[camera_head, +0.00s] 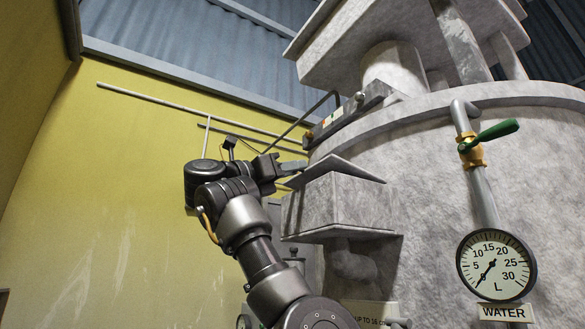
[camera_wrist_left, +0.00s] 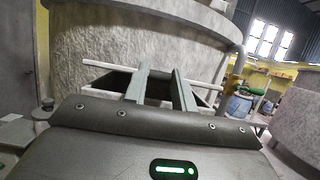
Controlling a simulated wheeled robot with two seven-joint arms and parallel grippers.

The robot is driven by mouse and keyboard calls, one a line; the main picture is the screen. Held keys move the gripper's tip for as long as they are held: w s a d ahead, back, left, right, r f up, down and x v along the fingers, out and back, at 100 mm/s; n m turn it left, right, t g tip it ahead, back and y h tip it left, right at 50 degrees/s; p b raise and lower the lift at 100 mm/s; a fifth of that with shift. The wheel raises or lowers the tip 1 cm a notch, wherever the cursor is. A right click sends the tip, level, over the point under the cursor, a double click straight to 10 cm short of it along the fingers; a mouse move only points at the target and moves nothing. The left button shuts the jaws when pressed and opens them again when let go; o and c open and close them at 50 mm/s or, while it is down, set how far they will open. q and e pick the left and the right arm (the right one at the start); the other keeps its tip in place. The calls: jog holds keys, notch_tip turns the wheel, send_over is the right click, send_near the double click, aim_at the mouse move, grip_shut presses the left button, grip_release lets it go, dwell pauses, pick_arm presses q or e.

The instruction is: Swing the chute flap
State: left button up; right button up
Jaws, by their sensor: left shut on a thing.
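The chute flap (camera_head: 338,167) is a grey plate lying tilted over the top of the boxy stone-grey chute (camera_head: 345,203) on the side of the big vessel. My left gripper (camera_head: 293,168) reaches up from below to the flap's left edge and is shut on it; the exact contact is small and partly hidden. In the left wrist view, my two fingers (camera_wrist_left: 161,72) point at a pale edge (camera_wrist_left: 106,66) that runs across in front of the vessel wall, with a dark opening below it. My right gripper is not in view.
The grey vessel (camera_head: 440,150) fills the right side. A water pipe with a green-handled valve (camera_head: 490,137) and a round gauge (camera_head: 496,265) stand right of the chute. Thin rails (camera_head: 190,108) run along the yellow wall behind my arm. Open space lies to the left.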

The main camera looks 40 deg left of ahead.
pick_arm(q)
jog(key=shift+w+r+p, duration=0.2)
jog(key=shift+r+p, duration=0.35)
jog(key=shift+r, duration=0.5)
jog(key=shift+d, duration=0.1)
jog(key=shift+w+r+p, duration=0.25)
jog(key=shift+r+p, duration=0.55)
jog(key=r+p, duration=0.1)
jog(key=r, duration=0.1)
jog(key=w+p, duration=0.1)
jog(key=shift+w+d+r+p, duration=0.1)
jog(key=shift+d+r+p, duration=0.15)
jog(key=shift+r+p, duration=0.15)
jog(key=shift+w+r, duration=0.25)
jog(key=shift+r, duration=0.05)
